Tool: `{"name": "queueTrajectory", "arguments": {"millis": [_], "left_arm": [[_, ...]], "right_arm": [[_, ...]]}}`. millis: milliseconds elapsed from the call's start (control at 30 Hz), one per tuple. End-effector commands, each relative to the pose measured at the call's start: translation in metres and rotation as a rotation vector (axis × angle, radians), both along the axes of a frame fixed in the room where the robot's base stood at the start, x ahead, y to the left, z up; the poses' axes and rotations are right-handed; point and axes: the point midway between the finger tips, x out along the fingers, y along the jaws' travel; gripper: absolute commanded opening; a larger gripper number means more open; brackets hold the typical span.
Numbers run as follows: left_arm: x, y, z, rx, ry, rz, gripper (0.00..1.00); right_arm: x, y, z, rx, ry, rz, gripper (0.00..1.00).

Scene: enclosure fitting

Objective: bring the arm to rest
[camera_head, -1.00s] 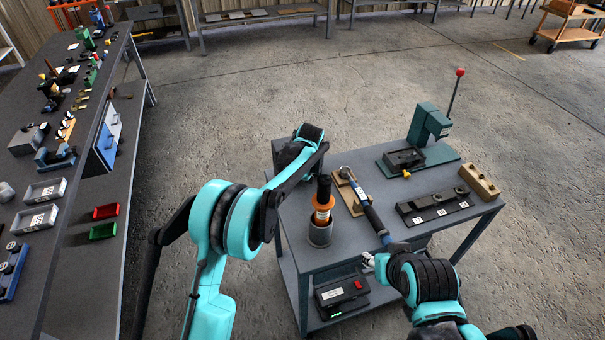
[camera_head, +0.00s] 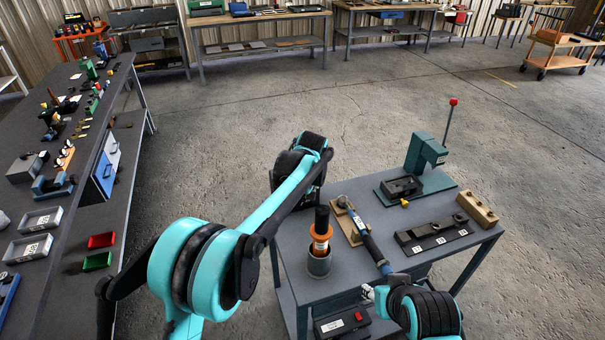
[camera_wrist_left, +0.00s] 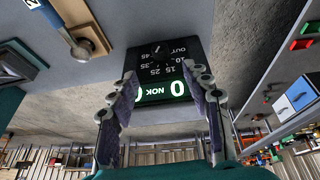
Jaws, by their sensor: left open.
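My left arm (camera_head: 190,265) reaches in from the left, its dark wrist (camera_head: 290,170) raised at the left edge of the grey worktable (camera_head: 345,270). Its fingers are hidden in the head view. In the left wrist view my left gripper (camera_wrist_left: 165,100) is open, with nothing between its fingertips. Beyond the fingers is a dark display panel (camera_wrist_left: 155,70) with green digits and "NOK", upside down. My right arm (camera_head: 425,310) is at the table's front edge. The right gripper (camera_head: 369,291) is partly visible near the end of a blue-handled tool (camera_head: 378,252); its jaw state is unclear.
A black cylinder with an orange collar (camera_head: 321,232) stands in a grey cup (camera_head: 319,262). A green lever press (camera_head: 425,152), a black fixture strip (camera_head: 433,236) and a tan block (camera_head: 477,208) occupy the table. A long bench (camera_head: 75,195) stands left, with open floor between.

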Motion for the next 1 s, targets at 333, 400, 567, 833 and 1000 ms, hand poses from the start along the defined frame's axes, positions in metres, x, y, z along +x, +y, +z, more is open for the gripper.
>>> {"name": "queueTrajectory", "arguments": {"millis": [333, 400, 567, 833, 1000], "left_arm": [[-0.029, 0.031, 0.028, -0.001, -0.014, -0.031, 0.49], [-0.051, 0.050, 0.043, -0.002, -0.027, -0.054, 0.49], [-0.113, 0.095, 0.069, 0.002, -0.058, -0.112, 0.49], [-0.228, 0.152, 0.071, 0.026, -0.125, -0.205, 0.49], [-0.295, 0.176, 0.046, 0.051, -0.170, -0.255, 0.49]], "right_arm": [[0.000, 0.000, -0.003, 0.000, 0.000, 0.000, 0.40], [0.000, 0.000, -0.005, 0.000, 0.000, 0.000, 0.40], [0.000, 0.000, -0.009, 0.000, 0.000, 0.000, 0.40], [0.000, 0.000, -0.016, 0.000, 0.000, 0.000, 0.40], [0.000, 0.000, -0.020, 0.000, 0.000, 0.000, 0.40]]}}
